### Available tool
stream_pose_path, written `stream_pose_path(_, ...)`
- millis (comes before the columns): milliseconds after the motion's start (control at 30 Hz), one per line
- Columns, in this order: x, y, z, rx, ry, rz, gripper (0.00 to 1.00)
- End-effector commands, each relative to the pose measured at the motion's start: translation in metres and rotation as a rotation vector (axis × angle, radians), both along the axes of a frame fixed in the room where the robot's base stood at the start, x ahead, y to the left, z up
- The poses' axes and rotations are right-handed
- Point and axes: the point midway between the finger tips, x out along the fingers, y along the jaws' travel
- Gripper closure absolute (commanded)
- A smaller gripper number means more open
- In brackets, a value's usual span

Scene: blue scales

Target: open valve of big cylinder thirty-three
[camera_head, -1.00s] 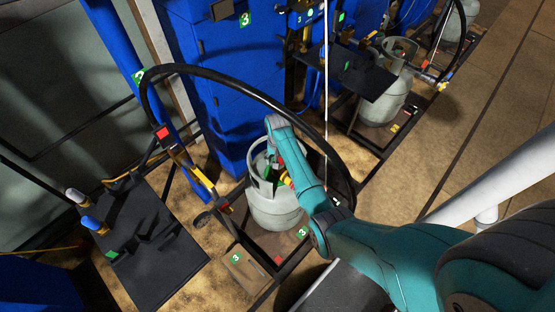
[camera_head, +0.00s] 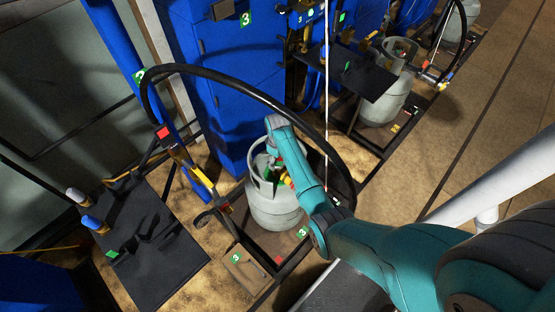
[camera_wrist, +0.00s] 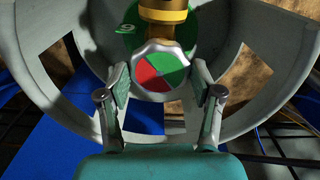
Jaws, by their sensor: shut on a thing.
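The big grey cylinder (camera_head: 272,208) stands on a dark scale platform in the middle of the head view, with my arm over its top. In the wrist view its collar (camera_wrist: 56,68) curves around the valve. The valve knob (camera_wrist: 160,70) is pale and scalloped, with a red and green quartered face. A brass fitting (camera_wrist: 163,12) sits behind it. My gripper (camera_wrist: 160,88) is inside the collar, its two fingers on either side of the knob and shut on it. In the head view my gripper (camera_head: 278,170) is partly hidden by its own wrist.
A black hose (camera_head: 245,88) arches over the cylinder. A blue cabinet (camera_head: 235,85) stands behind it. A second grey cylinder (camera_head: 385,98) stands at the upper right. A black tray (camera_head: 155,235) lies at the left. Open floor (camera_head: 440,165) is to the right.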

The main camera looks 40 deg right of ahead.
Motion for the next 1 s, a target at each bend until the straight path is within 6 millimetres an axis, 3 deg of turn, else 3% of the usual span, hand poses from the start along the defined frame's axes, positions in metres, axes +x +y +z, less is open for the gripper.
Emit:
stream_pose_path(600,-0.0001,0.0007,0.0001,0.0,-0.001,0.55,0.7)
stream_pose_path(1000,-0.0002,0.0009,0.0001,-0.001,-0.001,0.739,0.7)
